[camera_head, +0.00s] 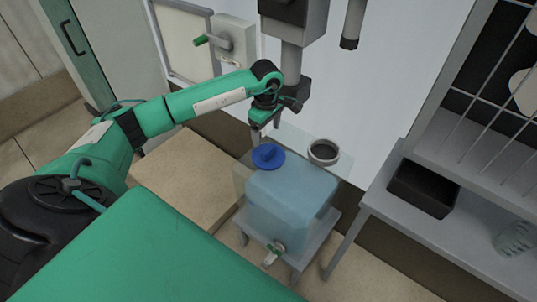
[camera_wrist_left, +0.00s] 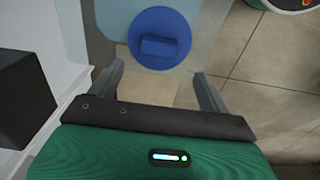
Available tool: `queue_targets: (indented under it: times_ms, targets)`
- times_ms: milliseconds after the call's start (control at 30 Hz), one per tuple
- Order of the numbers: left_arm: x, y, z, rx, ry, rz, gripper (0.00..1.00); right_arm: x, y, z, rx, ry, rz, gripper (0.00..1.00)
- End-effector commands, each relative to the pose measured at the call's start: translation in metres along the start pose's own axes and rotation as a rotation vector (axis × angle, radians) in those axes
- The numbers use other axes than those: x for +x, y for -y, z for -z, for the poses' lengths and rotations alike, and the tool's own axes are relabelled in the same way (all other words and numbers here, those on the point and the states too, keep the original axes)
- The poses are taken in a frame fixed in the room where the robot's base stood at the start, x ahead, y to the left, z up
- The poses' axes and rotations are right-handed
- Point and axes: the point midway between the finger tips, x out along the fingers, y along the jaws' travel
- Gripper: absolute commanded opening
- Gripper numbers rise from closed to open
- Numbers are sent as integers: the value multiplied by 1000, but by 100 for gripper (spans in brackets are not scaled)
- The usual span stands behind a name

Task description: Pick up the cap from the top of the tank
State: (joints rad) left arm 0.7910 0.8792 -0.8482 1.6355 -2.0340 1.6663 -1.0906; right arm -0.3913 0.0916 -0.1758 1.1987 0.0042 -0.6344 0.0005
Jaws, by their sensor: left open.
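The blue round cap (camera_head: 268,156) with a raised grip bar lies on the top of the translucent blue tank (camera_head: 292,200), toward its left side. In the left wrist view the cap (camera_wrist_left: 160,36) is just beyond my fingertips, its bar facing me. My left gripper (camera_head: 264,134) is open and empty, above and close behind the cap in the head view. In the wrist view its two fingers (camera_wrist_left: 160,82) stand apart, on either side below the cap, not closed on it. My right gripper is not in view.
A dark-mouthed round opening (camera_head: 323,152) stands beside the cap. The tank rests on a grey stand (camera_head: 318,246) and has a green-handled tap (camera_head: 273,254) in front. A black bin (camera_head: 422,188) sits on the shelf at right. A grey column hangs behind my gripper.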

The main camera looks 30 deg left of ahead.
Motion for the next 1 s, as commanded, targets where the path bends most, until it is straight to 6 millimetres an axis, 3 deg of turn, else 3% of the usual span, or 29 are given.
queue_targets:
  times_ms: [100,367,700,967,1000]
  targets:
    - [19,0,-1,1,3,2,80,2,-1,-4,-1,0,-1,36]
    - [38,0,-2,1,3,0,80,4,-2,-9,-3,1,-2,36]
    - [80,-1,-6,0,3,0,80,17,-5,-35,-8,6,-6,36]
    - [84,-1,-6,1,2,-1,80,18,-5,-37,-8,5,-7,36]
    - [84,-1,-6,1,2,-1,76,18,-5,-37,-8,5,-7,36]
